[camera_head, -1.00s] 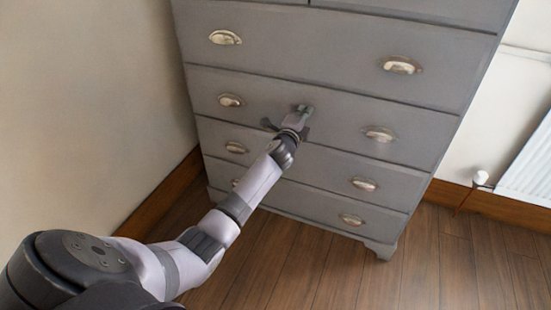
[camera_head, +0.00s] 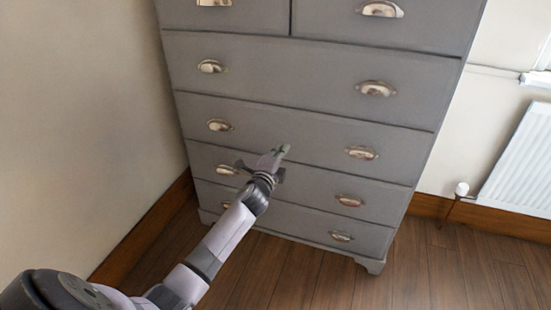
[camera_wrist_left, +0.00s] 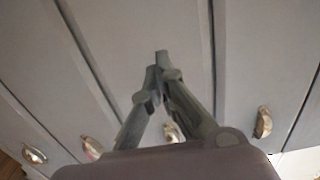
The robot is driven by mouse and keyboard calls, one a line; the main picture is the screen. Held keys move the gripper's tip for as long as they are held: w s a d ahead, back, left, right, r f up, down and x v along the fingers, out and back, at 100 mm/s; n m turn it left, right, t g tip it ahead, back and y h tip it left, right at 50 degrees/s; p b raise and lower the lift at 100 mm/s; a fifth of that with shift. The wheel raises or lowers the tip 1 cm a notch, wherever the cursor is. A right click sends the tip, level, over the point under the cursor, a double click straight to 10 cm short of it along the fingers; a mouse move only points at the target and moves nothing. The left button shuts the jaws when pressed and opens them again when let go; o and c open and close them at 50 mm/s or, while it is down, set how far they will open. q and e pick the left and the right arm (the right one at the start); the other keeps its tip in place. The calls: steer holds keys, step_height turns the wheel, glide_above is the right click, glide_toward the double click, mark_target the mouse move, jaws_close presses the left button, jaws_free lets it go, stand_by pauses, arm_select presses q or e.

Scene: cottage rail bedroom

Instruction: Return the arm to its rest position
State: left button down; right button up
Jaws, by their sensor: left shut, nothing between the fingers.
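My left arm reaches in from the lower left in the head view. Its gripper (camera_head: 281,152) is in front of a grey chest of drawers (camera_head: 290,110). In the left wrist view the fingers (camera_wrist_left: 160,66) come together at their tips, with nothing between them, and the drawer fronts (camera_wrist_left: 180,30) lie beyond. I cannot tell the exact gap between the fingertips and the drawers. All the drawers in view look closed. My right gripper is not in view.
The drawers carry metal cup handles (camera_head: 376,88). A plain wall (camera_head: 80,120) is close on the left. A white radiator (camera_head: 520,165) with a valve (camera_head: 461,189) is on the right wall. Wooden floor (camera_head: 440,265) is clear at the lower right.

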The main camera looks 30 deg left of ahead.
arm_select(q)
steer(key=v, duration=0.5)
steer(key=shift+w+d+r+p, duration=0.1)
steer(key=shift+p, duration=0.2)
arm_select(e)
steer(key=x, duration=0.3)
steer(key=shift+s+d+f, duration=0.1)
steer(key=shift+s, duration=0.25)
